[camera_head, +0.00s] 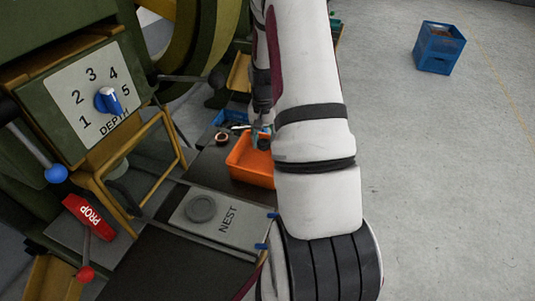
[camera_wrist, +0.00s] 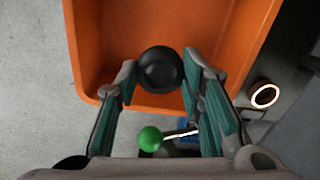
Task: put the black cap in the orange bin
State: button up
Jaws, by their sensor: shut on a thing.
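The black cap (camera_wrist: 161,70) is round and dark and sits between the fingertips of my gripper (camera_wrist: 160,75) in the wrist view. My gripper is shut on it. The cap is over the near part of the orange bin (camera_wrist: 88,50), whose floor and walls show behind it. In the head view the orange bin (camera_head: 246,172) stands on a dark table, and the small black cap (camera_head: 264,144) shows at its far side below my gripper. My arm hides the bin's right part.
A copper coil (camera_wrist: 264,95) lies beside the bin. A green ball knob (camera_wrist: 150,139) is below the fingers in the wrist view. A blue tray (camera_head: 230,118) is behind the bin; a grey NEST plate (camera_head: 212,214) is in front. A blue crate (camera_head: 440,50) stands on open floor.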

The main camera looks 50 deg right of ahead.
aim_at(264, 159)
jog(key=shift+f, duration=3)
jog(key=shift+f, duration=0.2)
jog(key=o, duration=1)
jog(key=shift+o, duration=0.4)
jog(key=shift+r, duration=0.1)
notch_tip(264, 159, up, 12)
jog(key=shift+a+r, duration=0.1)
jog(key=shift+r, duration=0.05)
jog(key=shift+s, duration=0.1)
